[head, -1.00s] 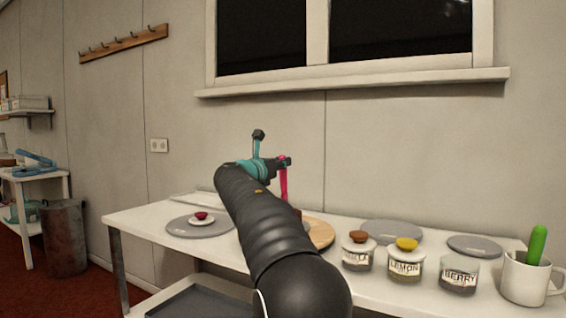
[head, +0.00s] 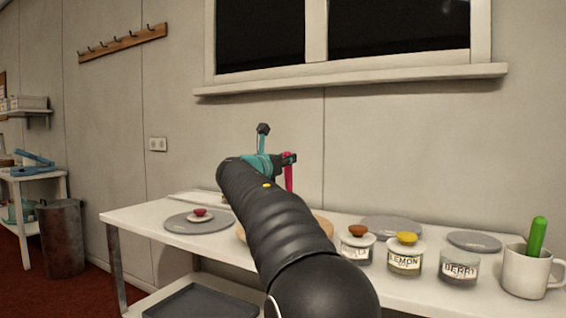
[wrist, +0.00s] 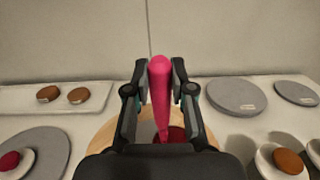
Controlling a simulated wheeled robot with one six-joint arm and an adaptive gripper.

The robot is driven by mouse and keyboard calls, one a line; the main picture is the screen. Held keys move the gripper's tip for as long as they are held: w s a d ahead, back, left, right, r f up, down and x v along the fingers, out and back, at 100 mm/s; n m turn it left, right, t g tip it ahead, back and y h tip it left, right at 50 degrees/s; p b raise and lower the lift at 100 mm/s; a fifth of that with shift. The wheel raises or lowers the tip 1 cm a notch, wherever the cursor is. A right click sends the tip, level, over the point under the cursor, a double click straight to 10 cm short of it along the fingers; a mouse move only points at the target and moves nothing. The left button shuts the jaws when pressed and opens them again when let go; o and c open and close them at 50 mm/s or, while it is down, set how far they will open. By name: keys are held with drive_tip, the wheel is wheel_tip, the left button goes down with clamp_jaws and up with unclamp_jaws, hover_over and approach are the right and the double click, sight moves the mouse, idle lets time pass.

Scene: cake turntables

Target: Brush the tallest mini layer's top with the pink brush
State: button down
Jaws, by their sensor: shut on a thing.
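My gripper (wrist: 160,95) is shut on the pink brush (wrist: 159,80), which stands nearly upright between the fingers in the wrist view. The brush also shows in the head view (head: 288,178), beyond my arm. Its lower end is over or at a dark red round thing (wrist: 177,134), possibly a layer, above the wooden round board (wrist: 100,128). My gripper hides much of that thing, so contact and height cannot be told. Two small brown rounds (wrist: 48,94) lie on a white tray (wrist: 18,99) at the left. Which layer is tallest is unclear.
A grey turntable (head: 181,225) at left bears a white disc with a red top (head: 200,212). Jars labelled lemon (head: 405,261) and berry (head: 459,268), two grey discs (head: 474,241) and a mug (head: 526,274) with a green handle stand at right. The wall is behind.

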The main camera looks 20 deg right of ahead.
drive_tip(key=shift+d+r+p, duration=0.1)
drive_tip(key=shift+d+p, duration=0.3)
drive_tip(key=shift+d, duration=0.15)
drive_tip(key=shift+p+x, duration=0.75)
drive_tip(key=shift+x, duration=0.05)
drive_tip(key=shift+w+p, duration=0.7)
drive_tip(key=shift+w, duration=0.1)
drive_tip(key=shift+w+a, duration=0.15)
drive_tip(key=shift+w, duration=0.25)
wheel_tip(320, 180, up, 7)
idle(0.6)
